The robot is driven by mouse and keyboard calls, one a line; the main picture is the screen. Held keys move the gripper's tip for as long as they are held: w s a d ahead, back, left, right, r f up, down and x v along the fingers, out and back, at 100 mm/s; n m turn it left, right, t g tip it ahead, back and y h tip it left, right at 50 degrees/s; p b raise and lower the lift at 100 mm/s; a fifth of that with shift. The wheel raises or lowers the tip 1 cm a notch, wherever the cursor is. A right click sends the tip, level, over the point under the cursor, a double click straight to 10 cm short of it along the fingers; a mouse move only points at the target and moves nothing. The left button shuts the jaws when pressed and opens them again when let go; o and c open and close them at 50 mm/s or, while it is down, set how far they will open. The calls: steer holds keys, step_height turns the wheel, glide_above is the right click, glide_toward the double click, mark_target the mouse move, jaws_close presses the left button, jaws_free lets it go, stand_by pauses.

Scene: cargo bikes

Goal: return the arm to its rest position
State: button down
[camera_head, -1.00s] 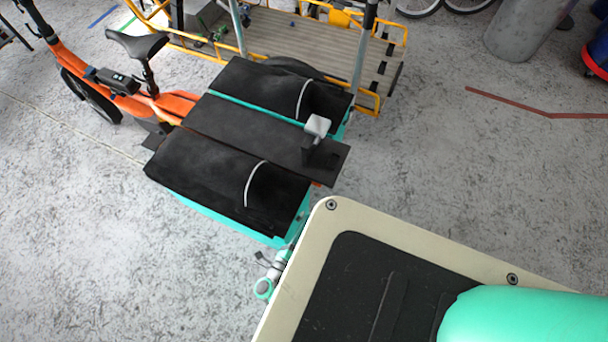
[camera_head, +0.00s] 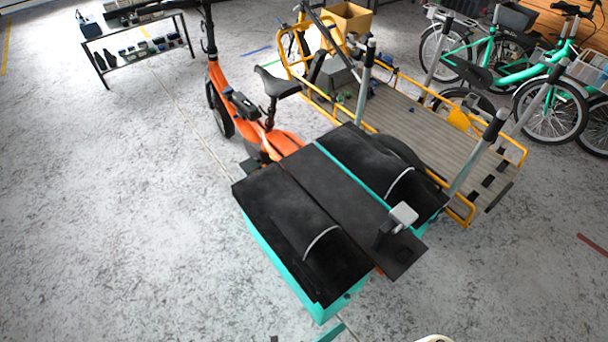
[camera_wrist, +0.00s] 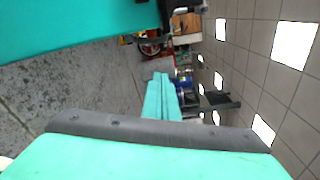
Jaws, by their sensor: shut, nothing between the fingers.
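My gripper (camera_wrist: 162,78) shows in the middle of the wrist view as narrow teal fingers side by side, shut with nothing between them. They rise behind a dark grey curved bar and a broad teal surface of my own arm at the bottom. The fingers look clear of other things. In the head view, the gripper cannot be made out. The arm's rest position is not marked in either view.
An orange cargo bike (camera_head: 283,140) with black-topped teal panniers (camera_head: 275,250) stands in the middle. A yellow-railed cargo bed (camera_head: 430,125) is behind it, teal bikes (camera_head: 490,70) at the right, and a shelf (camera_head: 140,45) at the back left. Floor is open at left.

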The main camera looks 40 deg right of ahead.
steer(key=s+a+f+m+t+y, duration=0.3)
steer(key=s+f+m+y, duration=0.25)
steer(key=f+y, duration=0.2)
steer(key=w+a+r+m+t+y, duration=0.1)
steer(key=a+r+m+t+y, duration=0.15)
steer(key=a+m, duration=0.3)
steer(key=w+a+r+m+t+y, duration=0.1)
steer(key=a+m+t+y, duration=0.1)
steer(key=a+m+y, duration=0.3)
steer(key=w+a+r+m+t+y, duration=0.1)
steer(key=r+m, duration=0.4)
steer(key=r, duration=0.5)
steer(key=w+a+r+m+t+y, duration=0.1)
steer(key=a+r+m+t, duration=0.3)
steer(key=r, duration=0.7)
steer(key=w+a+r+m+t, duration=0.2)
steer(key=r+m, duration=0.4)
steer(key=r, duration=0.5)
steer(key=shift+a+m+t+y, duration=0.35)
steer(key=shift+a+t, duration=0.3)
steer(key=shift+t, duration=0.4)
steer(key=shift+w, duration=0.1)
